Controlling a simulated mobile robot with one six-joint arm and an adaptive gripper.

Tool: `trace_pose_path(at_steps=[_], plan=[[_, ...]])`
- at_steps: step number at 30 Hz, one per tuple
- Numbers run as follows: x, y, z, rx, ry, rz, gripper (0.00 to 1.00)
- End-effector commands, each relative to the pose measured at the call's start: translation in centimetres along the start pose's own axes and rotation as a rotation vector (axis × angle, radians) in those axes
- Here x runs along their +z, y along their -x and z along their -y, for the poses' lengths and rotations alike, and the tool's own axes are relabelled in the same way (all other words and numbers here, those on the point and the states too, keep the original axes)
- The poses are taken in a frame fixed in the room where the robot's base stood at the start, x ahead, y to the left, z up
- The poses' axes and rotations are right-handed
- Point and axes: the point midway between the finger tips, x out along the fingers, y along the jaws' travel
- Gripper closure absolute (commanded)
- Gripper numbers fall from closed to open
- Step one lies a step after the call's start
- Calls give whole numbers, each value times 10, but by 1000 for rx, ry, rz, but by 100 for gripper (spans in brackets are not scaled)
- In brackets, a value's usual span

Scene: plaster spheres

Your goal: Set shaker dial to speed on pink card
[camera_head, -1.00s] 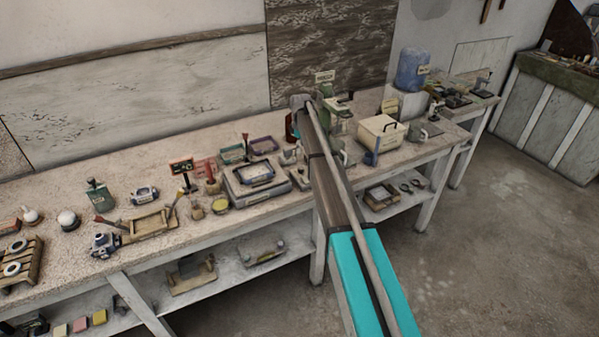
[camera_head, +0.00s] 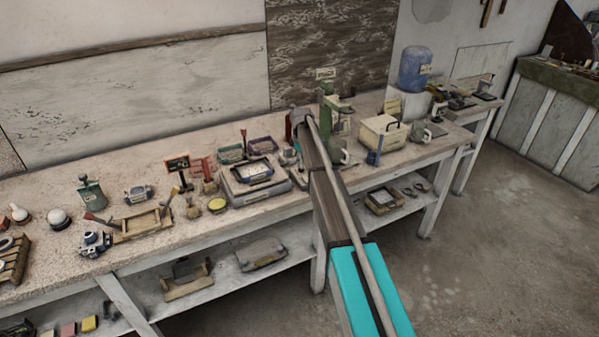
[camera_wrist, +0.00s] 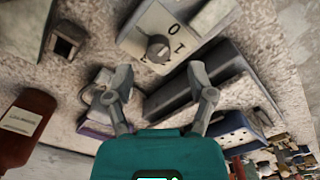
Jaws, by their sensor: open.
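In the wrist view a dark round dial (camera_wrist: 158,48) sits on a pale control panel (camera_wrist: 202,17) with large dark marks around it. One mark looks like a 0; the others are hard to read. My gripper (camera_wrist: 156,80) is open and empty, its two fingers apart below the dial in the picture; I cannot tell its height above it. In the head view my arm hides the gripper. A grey platform device (camera_head: 262,193) with a blue-edged tray (camera_head: 255,172) stands left of my arm. A reddish-pink card (camera_head: 203,168) stands behind it to the left; its writing is unreadable.
In the head view a green stand (camera_head: 328,110) and a cream box (camera_head: 382,134) are right of my arm. A dark sign (camera_head: 178,163) stands left.

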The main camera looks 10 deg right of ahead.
Motion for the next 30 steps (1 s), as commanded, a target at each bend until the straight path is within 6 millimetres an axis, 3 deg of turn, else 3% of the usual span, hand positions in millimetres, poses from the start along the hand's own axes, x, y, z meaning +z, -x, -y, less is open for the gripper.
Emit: trace_pose_path(at_steps=[12,28,30], plan=[[0,-30,0,0,-1,0,29],[1,-34,0,0,-1,0,29],[1,-34,0,0,-1,0,39]])
